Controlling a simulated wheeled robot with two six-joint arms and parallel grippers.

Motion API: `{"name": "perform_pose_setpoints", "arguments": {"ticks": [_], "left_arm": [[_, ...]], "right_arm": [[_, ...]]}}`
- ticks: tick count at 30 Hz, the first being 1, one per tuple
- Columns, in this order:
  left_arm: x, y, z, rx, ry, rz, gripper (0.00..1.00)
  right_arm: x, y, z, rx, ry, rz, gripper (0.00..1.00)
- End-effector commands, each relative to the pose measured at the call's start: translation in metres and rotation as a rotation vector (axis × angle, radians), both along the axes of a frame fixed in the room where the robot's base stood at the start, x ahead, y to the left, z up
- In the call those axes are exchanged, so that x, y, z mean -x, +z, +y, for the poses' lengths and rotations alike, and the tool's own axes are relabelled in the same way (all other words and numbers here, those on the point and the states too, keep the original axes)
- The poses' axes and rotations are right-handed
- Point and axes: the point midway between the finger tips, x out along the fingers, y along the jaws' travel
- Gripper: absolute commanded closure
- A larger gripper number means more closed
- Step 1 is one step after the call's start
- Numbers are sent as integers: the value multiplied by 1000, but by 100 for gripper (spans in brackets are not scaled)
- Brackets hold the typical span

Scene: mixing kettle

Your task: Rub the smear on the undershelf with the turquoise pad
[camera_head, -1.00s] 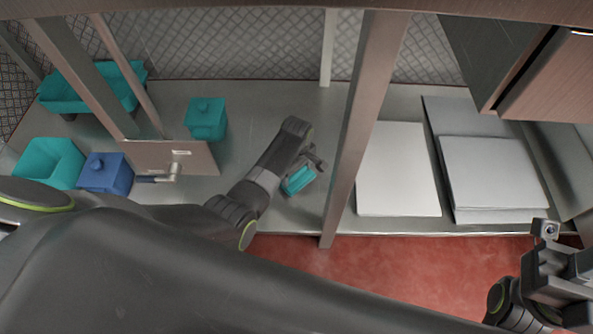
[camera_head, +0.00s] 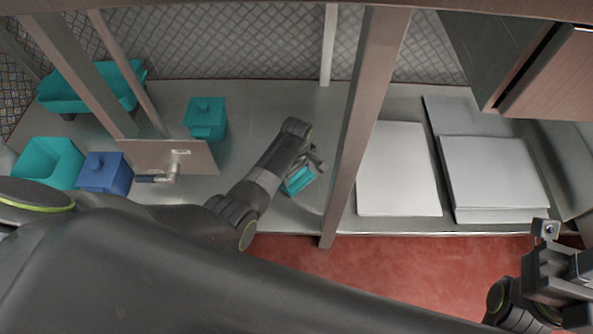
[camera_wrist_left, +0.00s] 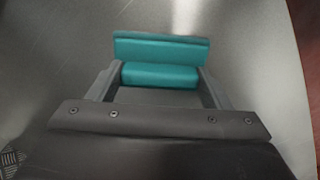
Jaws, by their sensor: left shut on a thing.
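The turquoise pad (camera_head: 300,179) is held at the end of my left arm, low over the grey undershelf (camera_head: 258,118). In the left wrist view the pad (camera_wrist_left: 160,50) sits between the two fingers of my left gripper (camera_wrist_left: 160,78), which is shut on it. The shelf surface lies right beyond the pad; whether the pad touches it I cannot tell. No smear can be made out; the pad and arm may hide it. My right gripper (camera_head: 548,250) is at the lower right over the red floor, and its fingers are not clear.
A metal post (camera_head: 362,130) stands just right of the pad. Turquoise bins (camera_head: 48,163), a turquoise canister (camera_head: 205,118) and a blue canister (camera_head: 105,172) are on the left. White boards (camera_head: 398,170) lie right of the post. A panel with a handle (camera_head: 180,157) is left of my arm.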

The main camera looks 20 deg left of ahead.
Motion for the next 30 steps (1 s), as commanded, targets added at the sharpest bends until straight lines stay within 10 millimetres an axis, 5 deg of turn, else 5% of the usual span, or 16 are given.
{"name": "perform_pose_setpoints", "arguments": {"ticks": [19, 30], "left_arm": [[0, -14, 0, 0, 0, 0, 46], [5, -9, 18, -3, 2, 3, 46]], "right_arm": [[0, -9, 0, 0, -1, 3, 64], [0, 9, 0, 0, -1, 3, 64]]}}
